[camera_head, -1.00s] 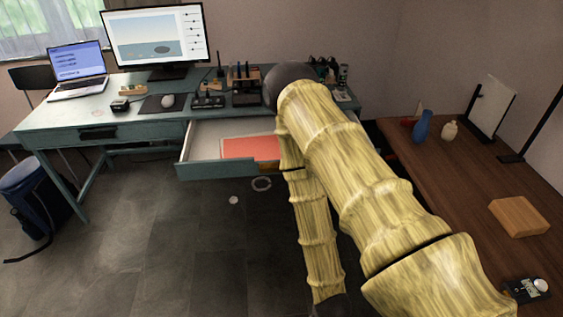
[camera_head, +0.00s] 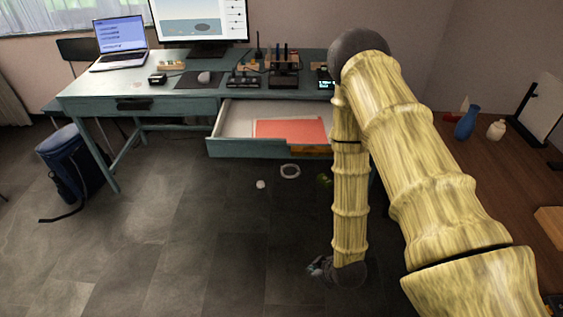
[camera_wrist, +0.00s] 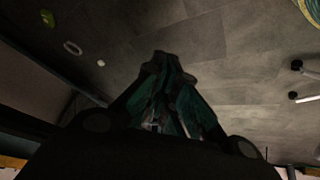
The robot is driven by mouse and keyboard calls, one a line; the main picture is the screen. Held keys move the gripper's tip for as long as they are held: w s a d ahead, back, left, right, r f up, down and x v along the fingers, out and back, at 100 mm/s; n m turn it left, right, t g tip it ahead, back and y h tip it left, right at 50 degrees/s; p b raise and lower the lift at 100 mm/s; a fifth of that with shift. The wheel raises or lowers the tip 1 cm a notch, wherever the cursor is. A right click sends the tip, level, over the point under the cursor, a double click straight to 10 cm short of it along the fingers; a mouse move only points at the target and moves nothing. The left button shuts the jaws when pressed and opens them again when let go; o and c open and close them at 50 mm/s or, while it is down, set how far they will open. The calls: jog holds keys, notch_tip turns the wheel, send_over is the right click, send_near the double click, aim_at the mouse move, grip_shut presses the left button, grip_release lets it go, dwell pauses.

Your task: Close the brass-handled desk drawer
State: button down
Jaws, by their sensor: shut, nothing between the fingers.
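The open desk drawer (camera_head: 250,148) is pulled well out of the right part of the teal desk (camera_head: 190,92) in the head view. A red folder or paper (camera_head: 292,129) lies inside it. Its right end is hidden behind my arm, and I see no brass handle clearly. My gripper (camera_head: 318,267) hangs low over the floor, in front of and below the drawer, apart from it. In the wrist view my gripper (camera_wrist: 160,62) is shut and empty, with grey floor tiles beyond its fingertips.
A shut drawer with a dark handle (camera_head: 134,104) is at the desk's left. A blue bin or bag (camera_head: 72,165) stands on the floor at left. A white ring (camera_head: 290,171) and a small white ball (camera_head: 260,184) lie below the drawer. A brown table (camera_head: 490,190) is at right.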

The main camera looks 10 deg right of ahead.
jog(key=w+r+n+t+y+b, duration=0.1)
jog(key=w+n+t+b, duration=0.2)
jog(key=w, duration=0.7)
jog(key=n+t+y+b, duration=0.6)
jog(key=n+t, duration=0.2)
jog(key=n, duration=0.6)
send_near(268, 148)
jog(key=s+d, duration=0.1)
jog(key=s, duration=0.7)
jog(key=shift+w+d+x, duration=0.25)
jog(key=shift+d+x, duration=0.2)
jog(key=shift+x, duration=1.55)
jog(key=shift+w+d+x, duration=0.25)
jog(key=shift+d+x, duration=0.15)
jog(key=shift+x, duration=1.65)
jog(key=shift+w+d+x, duration=0.2)
jog(key=shift+d+x, duration=0.25)
jog(key=shift+x, duration=1.55)
jog(key=shift+f, duration=0.15)
